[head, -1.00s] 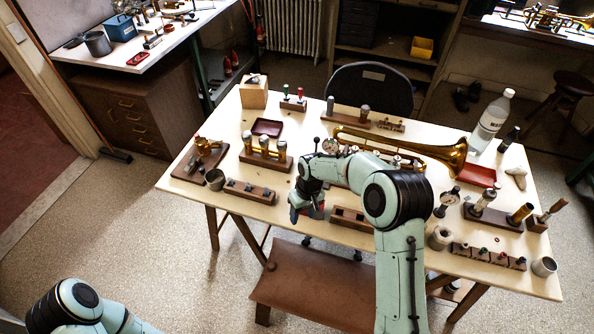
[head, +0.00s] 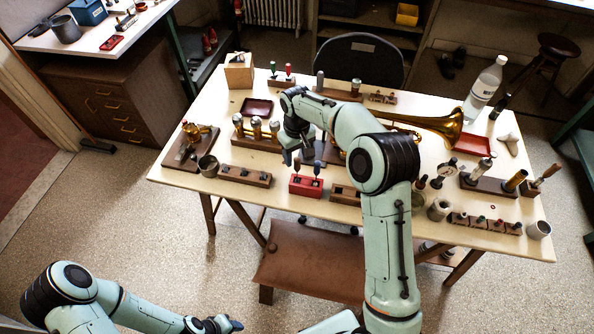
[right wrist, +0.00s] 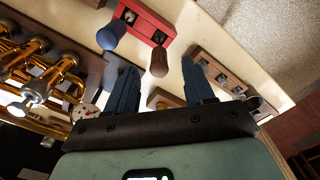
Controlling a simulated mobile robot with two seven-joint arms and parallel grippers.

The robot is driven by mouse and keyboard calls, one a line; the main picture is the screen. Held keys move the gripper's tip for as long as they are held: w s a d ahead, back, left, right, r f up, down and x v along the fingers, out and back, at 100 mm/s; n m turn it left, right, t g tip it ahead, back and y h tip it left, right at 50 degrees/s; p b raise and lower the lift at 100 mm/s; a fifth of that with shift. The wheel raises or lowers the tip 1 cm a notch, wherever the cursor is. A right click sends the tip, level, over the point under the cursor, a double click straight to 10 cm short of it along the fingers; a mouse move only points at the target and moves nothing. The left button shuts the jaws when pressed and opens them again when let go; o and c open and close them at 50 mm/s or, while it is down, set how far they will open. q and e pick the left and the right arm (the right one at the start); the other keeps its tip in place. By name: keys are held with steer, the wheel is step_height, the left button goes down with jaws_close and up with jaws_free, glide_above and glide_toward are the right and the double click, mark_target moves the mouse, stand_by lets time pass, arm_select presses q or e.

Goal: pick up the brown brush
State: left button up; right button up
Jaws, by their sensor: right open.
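The brown brush shows in the right wrist view as a rounded brown handle (right wrist: 158,63), standing in a red holder (right wrist: 150,22). A blue-handled brush (right wrist: 111,36) stands beside it in the same holder. In the head view the red holder (head: 306,186) is at the table's front edge, with two small dark handles upright in it. My right gripper (right wrist: 161,88) is open and empty, with the brown handle beyond its fingertips and roughly between them. In the head view the right gripper (head: 297,157) is just behind the holder. My left gripper (head: 228,324) is low, off the table; its jaw opening is unclear.
A wooden block with dark parts (head: 246,175) stands left of the red holder, and an empty-looking wooden rack (head: 345,194) stands right of it. A brass trumpet (head: 440,126) lies behind to the right.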

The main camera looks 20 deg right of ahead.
step_height(320, 180, down, 5)
steer(key=shift+r, duration=0.2)
steer(key=shift+c, duration=0.3)
jaws_close()
arm_select(q)
steer(key=w+r+p, duration=0.1)
steer(key=w+r, duration=0.1)
steer(key=shift+w+r+p, duration=0.2)
steer(key=shift+w+p, duration=0.2)
arm_select(e)
step_height(320, 180, up, 20)
